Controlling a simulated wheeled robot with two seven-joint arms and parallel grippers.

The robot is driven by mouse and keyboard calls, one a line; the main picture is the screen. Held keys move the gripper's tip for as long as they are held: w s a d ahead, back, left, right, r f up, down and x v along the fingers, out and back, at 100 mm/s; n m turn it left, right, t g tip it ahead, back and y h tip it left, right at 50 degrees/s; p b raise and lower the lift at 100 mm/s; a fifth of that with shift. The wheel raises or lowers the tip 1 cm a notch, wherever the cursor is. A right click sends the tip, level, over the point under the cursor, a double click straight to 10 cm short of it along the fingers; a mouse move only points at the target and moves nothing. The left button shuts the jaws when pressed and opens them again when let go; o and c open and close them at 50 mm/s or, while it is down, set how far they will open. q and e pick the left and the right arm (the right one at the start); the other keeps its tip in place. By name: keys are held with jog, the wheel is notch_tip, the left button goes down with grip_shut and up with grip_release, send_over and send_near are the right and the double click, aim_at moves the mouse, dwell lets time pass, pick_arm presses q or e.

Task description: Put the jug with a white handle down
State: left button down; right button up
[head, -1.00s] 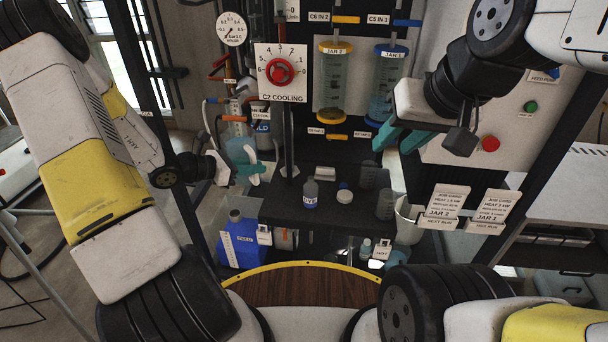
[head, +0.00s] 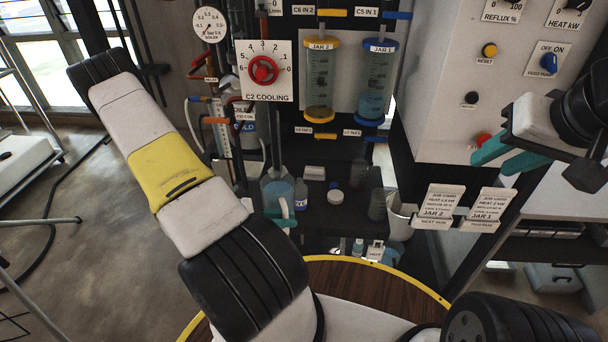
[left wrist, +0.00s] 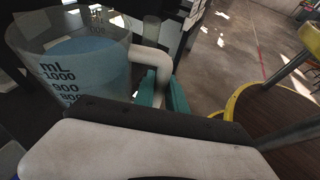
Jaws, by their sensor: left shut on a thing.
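The clear jug (head: 277,192) with bluish liquid and a white handle is over the left part of the black bench shelf in the head view. It fills the upper left of the left wrist view (left wrist: 75,75), roughly upright, with its mL marks showing. My left gripper (head: 284,222) is shut on the white handle (left wrist: 152,60), its teal fingers around it. The forearm hides part of the jug's surroundings, and I cannot tell whether its base touches the shelf. My right gripper (head: 510,152) is empty, its teal fingers apart, in front of the grey control panel.
A small labelled bottle (head: 301,196) stands close to the jug's right. A white-lidded jar (head: 335,195), a beaker (head: 377,205) and a white bucket (head: 400,222) are further right. The C2 cooling dial panel (head: 266,71) and two jar columns (head: 319,80) rise behind.

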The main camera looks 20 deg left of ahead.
aim_at(280, 187)
pick_arm(q)
jog(key=w+a, duration=0.2)
jog(key=w, duration=0.2)
jog(key=w+a, duration=0.3)
jog(key=w, duration=0.1)
jog(key=w+a+f, duration=0.1)
jog(key=w+a, duration=0.1)
jog(key=w, duration=0.3)
jog(key=shift+a+f, duration=0.1)
jog(key=shift+a, duration=0.15)
jog(key=shift+w+a+f, duration=0.1)
jog(key=shift+w+f, duration=0.1)
jog(key=shift+f, duration=1.7)
jog(key=c, duration=1.4)
grip_release()
jog(key=shift+s+f, duration=0.1)
jog(key=shift+o, duration=0.2)
